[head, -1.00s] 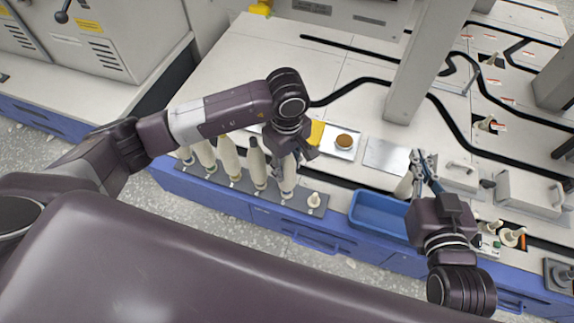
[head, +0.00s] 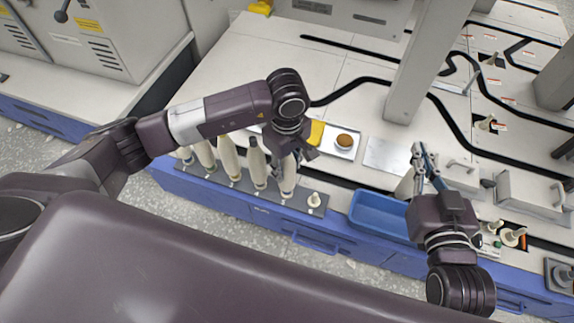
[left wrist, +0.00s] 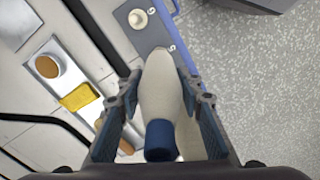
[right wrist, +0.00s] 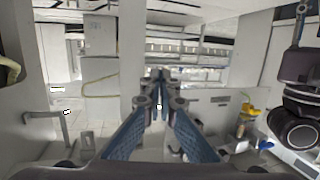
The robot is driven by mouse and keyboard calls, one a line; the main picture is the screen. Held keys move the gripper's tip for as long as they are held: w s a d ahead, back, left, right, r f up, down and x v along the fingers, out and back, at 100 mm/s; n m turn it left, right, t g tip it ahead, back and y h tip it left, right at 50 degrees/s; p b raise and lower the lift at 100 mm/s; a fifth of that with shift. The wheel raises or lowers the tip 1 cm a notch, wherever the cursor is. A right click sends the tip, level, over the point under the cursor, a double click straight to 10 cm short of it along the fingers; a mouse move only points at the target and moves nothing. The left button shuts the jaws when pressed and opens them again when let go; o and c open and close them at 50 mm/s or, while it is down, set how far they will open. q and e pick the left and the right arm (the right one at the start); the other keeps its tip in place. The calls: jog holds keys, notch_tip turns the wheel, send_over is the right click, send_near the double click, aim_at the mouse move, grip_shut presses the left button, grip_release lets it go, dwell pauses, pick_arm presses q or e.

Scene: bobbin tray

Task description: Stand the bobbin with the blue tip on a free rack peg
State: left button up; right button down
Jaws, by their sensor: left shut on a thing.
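The bobbin with the blue tip is a cream bobbin (left wrist: 154,85) whose blue tip (left wrist: 160,138) points toward the left wrist camera. My left gripper (head: 291,160) is shut around it, and the bobbin's lower body (head: 288,183) shows below the fingers in the head view. It is upright over the rack (head: 272,201); I cannot tell whether its foot is seated on a peg. A free rack peg (head: 314,200) is at the right end, and it also shows in the left wrist view (left wrist: 138,18). My right gripper (head: 425,160) is shut and empty.
Several cream bobbins (head: 229,160) stand in a row on the rack left of my left gripper. A blue tray (head: 378,213) lies right of the rack. A metal plate with a yellow block (head: 316,132) and a round brown-topped item (head: 344,141) lies behind.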

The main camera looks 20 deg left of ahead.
jog(key=shift+w+r, duration=0.1)
jog(key=shift+r, duration=0.15)
jog(key=shift+r, duration=0.1)
pick_arm(q)
jog(key=shift+f, duration=0.1)
pick_arm(e)
jog(key=shift+w+a+r+t, duration=0.1)
jog(key=shift+r+t, duration=0.2)
jog(key=shift+t, duration=0.1)
pick_arm(q)
jog(key=shift+f, duration=0.1)
pick_arm(e)
jog(key=shift+a+r, duration=0.1)
jog(key=shift+r, duration=0.25)
jog(key=shift+w+r, duration=0.1)
jog(key=shift+r, duration=0.05)
pick_arm(q)
jog(key=shift+f, duration=0.1)
pick_arm(e)
jog(key=shift+r+t, duration=0.3)
jog(key=shift+t, duration=0.1)
pick_arm(q)
jog(key=shift+f+b, duration=0.1)
jog(key=shift+b, duration=0.2)
pick_arm(e)
jog(key=shift+a+r, duration=0.15)
jog(key=shift+r, duration=0.25)
